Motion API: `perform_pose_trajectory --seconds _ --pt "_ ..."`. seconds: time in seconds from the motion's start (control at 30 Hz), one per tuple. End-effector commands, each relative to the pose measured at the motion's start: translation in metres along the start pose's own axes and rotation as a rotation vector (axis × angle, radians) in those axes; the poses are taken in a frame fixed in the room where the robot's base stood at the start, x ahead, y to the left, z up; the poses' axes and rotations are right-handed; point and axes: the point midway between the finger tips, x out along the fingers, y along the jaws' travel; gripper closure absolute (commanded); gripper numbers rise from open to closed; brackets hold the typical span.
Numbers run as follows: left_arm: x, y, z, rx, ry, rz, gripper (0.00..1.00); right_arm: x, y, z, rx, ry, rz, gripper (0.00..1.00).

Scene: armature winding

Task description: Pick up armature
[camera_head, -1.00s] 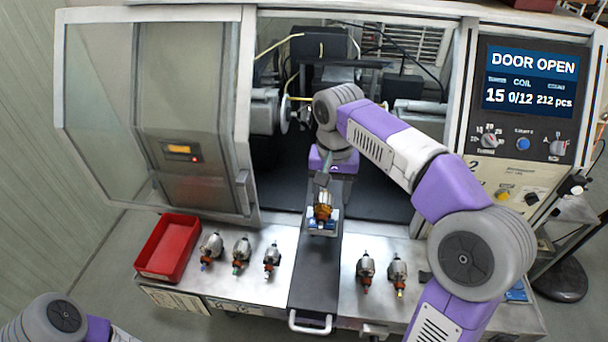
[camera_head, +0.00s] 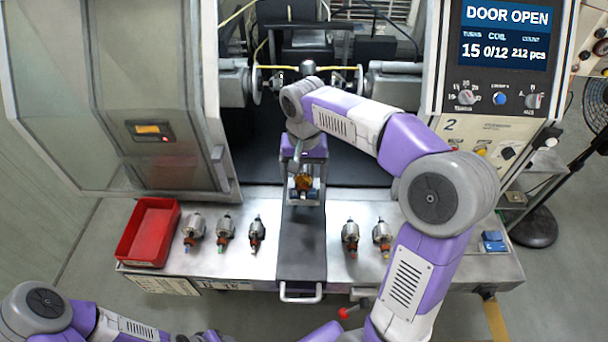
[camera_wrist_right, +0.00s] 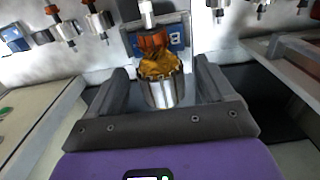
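An armature (camera_head: 304,184) with copper-coloured windings sits in a blue holder on the dark central strip at the front of the machine. In the right wrist view the armature (camera_wrist_right: 160,75) shows its silver core and orange end in front of the blue holder (camera_wrist_right: 176,36). My right gripper (camera_head: 303,172) is above it, with the arm reaching in from the right. In the right wrist view the fingers (camera_wrist_right: 162,85) stand on either side of the armature, with gaps visible. My left arm shows at the bottom left of the head view; its gripper is not visible.
Other armatures stand on the metal bench: several left of the strip, such as one (camera_head: 194,229), and right of it, such as one (camera_head: 350,237). A red tray (camera_head: 148,232) is at the left. The machine door (camera_head: 150,90) is open. A blue object (camera_head: 493,241) lies at the right.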

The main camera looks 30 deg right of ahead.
Motion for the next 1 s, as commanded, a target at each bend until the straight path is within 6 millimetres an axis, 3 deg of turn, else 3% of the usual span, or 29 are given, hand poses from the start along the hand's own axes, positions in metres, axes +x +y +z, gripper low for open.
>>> perform_pose_trajectory --seconds 0.07,0.5,0.77,1.0 --pt "0.0 0.0 0.0 0.0 0.0 0.0 0.57 0.0 0.0 0.0 0.0 0.0 0.0 0.29" --pt "0.0 0.0 0.0 0.0 0.0 0.0 0.57 -0.001 0.0 0.0 0.0 0.002 -0.001 0.93" --pt "-0.001 0.0 0.0 0.0 0.0 0.0 0.57 -0.006 0.0 -0.001 0.0 0.003 -0.002 0.93" --pt "-0.006 0.002 0.0 0.0 0.0 0.0 0.57 -0.047 -0.001 -0.001 0.0 0.006 -0.004 0.93"
